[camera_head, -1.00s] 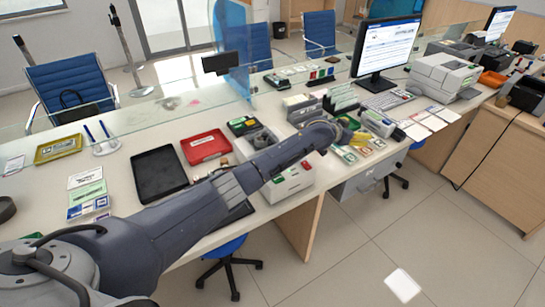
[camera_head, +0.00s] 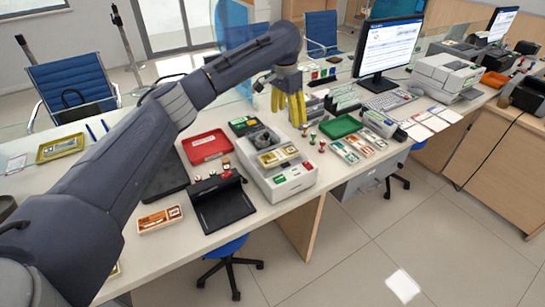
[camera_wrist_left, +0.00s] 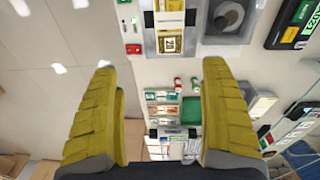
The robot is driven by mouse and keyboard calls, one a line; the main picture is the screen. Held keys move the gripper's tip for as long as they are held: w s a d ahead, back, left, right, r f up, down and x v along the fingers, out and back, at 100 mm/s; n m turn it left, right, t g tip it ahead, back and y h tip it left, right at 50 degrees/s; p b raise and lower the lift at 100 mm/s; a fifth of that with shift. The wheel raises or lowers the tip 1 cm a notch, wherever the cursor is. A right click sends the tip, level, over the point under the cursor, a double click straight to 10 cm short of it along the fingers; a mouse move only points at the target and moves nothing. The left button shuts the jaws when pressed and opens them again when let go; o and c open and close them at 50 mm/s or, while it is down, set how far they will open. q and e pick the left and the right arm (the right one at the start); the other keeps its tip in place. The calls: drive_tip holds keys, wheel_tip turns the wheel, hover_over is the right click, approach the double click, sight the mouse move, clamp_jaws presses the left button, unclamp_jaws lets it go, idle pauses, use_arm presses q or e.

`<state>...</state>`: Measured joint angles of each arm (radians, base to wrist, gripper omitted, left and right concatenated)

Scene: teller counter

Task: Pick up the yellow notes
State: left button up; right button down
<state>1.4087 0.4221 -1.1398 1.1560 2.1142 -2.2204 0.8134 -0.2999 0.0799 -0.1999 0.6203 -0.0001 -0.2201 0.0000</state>
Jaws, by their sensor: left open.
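A bundle of yellow notes (camera_head: 271,159) lies on top of a white counting machine (camera_head: 282,186), with another pale yellowish bundle beside it. In the left wrist view the yellow notes (camera_wrist_left: 169,44) are at the top centre, ahead of the fingers. My left gripper (camera_head: 289,110) has yellow fingers that point down, above and behind the machine in the head view. In the left wrist view the gripper (camera_wrist_left: 160,64) is open with its fingers wide apart and nothing between them. My right gripper is not in view.
A green tray (camera_head: 341,126) and several banded note bundles (camera_head: 359,145) lie right of the machine. A black sloped stand (camera_head: 222,203) and a red tray (camera_head: 206,146) are to its left. Orange notes (camera_head: 160,219) lie near the front edge. A monitor (camera_head: 387,47) stands behind.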

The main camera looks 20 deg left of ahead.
sight(279, 154)
use_arm(q)
drive_tip(key=shift+m+y, duration=0.3)
drive_tip(key=shift+y, duration=0.1)
drive_tip(key=f, duration=0.5)
drive_tip(key=a+f, duration=0.1)
drive_tip(key=f, duration=0.5)
drive_tip(key=a+f, duration=0.1)
drive_tip(key=f, duration=0.5)
drive_tip(key=shift+s+a+f, duration=0.25)
drive_tip(key=shift+s, duration=0.1)
drive_tip(key=shift+c, duration=0.2)
drive_tip(key=c, duration=1.4)
drive_tip(key=shift+r, duration=0.15)
